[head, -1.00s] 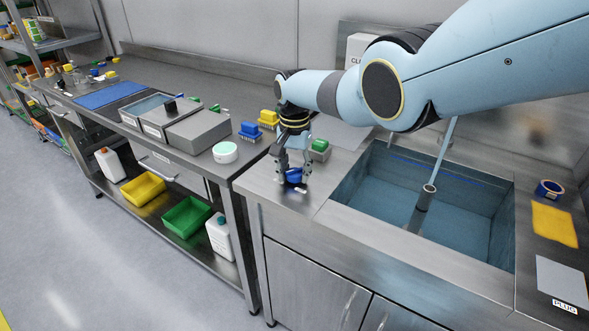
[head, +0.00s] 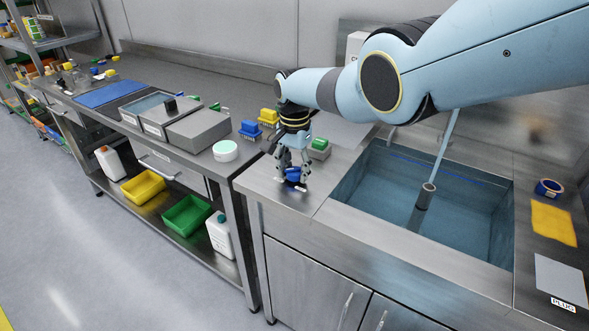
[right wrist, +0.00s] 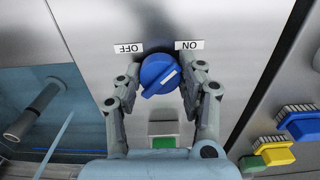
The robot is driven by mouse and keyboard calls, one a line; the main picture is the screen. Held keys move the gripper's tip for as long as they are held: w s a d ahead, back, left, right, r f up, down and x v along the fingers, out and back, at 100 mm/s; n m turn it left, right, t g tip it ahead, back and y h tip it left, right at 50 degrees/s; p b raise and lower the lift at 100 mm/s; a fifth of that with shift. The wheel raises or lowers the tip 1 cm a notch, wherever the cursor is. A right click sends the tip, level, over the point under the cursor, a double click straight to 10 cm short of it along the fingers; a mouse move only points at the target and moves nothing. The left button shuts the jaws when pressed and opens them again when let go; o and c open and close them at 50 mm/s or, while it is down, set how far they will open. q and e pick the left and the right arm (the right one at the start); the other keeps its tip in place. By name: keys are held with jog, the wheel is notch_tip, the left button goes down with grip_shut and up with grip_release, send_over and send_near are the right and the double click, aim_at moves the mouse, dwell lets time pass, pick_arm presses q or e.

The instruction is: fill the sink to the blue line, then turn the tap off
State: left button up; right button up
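The blue tap knob (right wrist: 160,75) sits on the steel counter between an OFF label (right wrist: 129,48) and an ON label (right wrist: 189,44). Its white mark slants up toward ON. My right gripper (head: 293,178) points down, its fingers closed around the knob on both sides; the knob also shows in the head view (head: 293,174). The sink (head: 335,215) holds bluish water (head: 460,215). A thin pale stream (head: 445,145) comes down into it. A grey upright pipe (head: 426,196) stands partly in the water. The blue line (head: 425,162) shows on the back wall, above the water. My left gripper is out of view.
A blue tape roll (head: 548,188), a yellow cloth (head: 553,223) and a PLUG label (head: 563,305) lie right of the sink.

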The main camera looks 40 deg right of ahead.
aim_at(294, 171)
jog(key=o, duration=0.4)
jog(key=shift+o, duration=0.2)
notch_tip(294, 171, up, 12)
dwell(0.4)
dwell(0.4)
